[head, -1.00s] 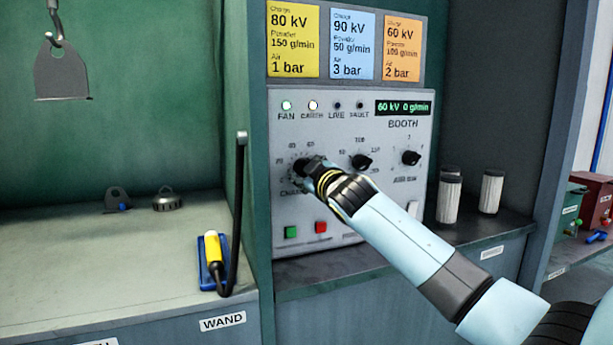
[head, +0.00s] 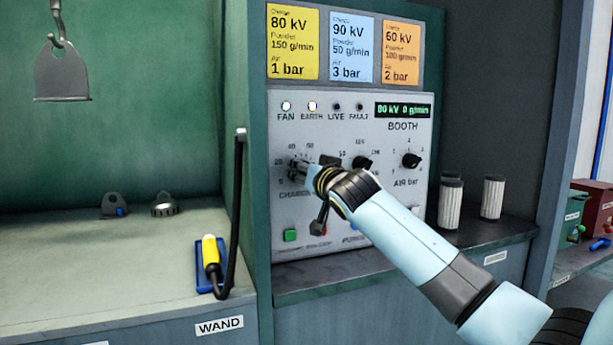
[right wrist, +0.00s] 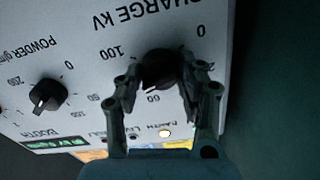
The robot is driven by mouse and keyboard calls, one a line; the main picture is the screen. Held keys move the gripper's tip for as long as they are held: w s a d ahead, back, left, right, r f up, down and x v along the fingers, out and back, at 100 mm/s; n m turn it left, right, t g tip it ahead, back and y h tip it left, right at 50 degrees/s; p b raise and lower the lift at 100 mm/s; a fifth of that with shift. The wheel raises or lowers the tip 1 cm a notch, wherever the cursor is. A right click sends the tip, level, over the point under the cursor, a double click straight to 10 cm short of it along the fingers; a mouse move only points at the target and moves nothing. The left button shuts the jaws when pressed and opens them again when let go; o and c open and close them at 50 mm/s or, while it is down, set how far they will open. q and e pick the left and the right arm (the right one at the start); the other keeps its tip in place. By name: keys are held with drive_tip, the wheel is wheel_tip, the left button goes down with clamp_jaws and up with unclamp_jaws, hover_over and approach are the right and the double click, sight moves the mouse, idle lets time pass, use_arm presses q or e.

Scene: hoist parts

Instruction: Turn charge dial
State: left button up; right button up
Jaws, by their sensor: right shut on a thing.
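The charge dial (right wrist: 160,68) is a round black knob on the booth's light grey control panel (head: 340,232). In the right wrist view it sits between the two fingers of my right gripper (right wrist: 161,75), which is shut on it. In the head view my right gripper (head: 299,169) reaches the dial from the lower right and hides most of it. The panel's green display (head: 403,110) reads 80 kV 0 g/min. My left gripper is in neither view.
The powder dial (head: 362,163) and air dial (head: 411,160) sit to the right. A green button (head: 291,235) is below the charge dial. Yellow, blue and orange setting cards (head: 293,40) hang above. A yellow-handled wand (head: 211,258) lies left of the panel.

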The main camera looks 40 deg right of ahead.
drive_tip(key=shift+f+m+b, duration=0.15)
drive_tip(key=shift+m+b, duration=0.1)
drive_tip(key=shift+m, duration=0.9)
drive_tip(key=shift+f+m+b, duration=0.1)
drive_tip(key=shift+m+b, duration=0.15)
drive_tip(key=shift+m, duration=0.9)
drive_tip(key=o, duration=1)
drive_tip(key=shift+c, duration=0.2)
drive_tip(key=shift+o, duration=1)
drive_tip(key=shift+r, duration=0.1)
drive_tip(key=shift+r, duration=0.1)
drive_tip(key=v, duration=1.2)
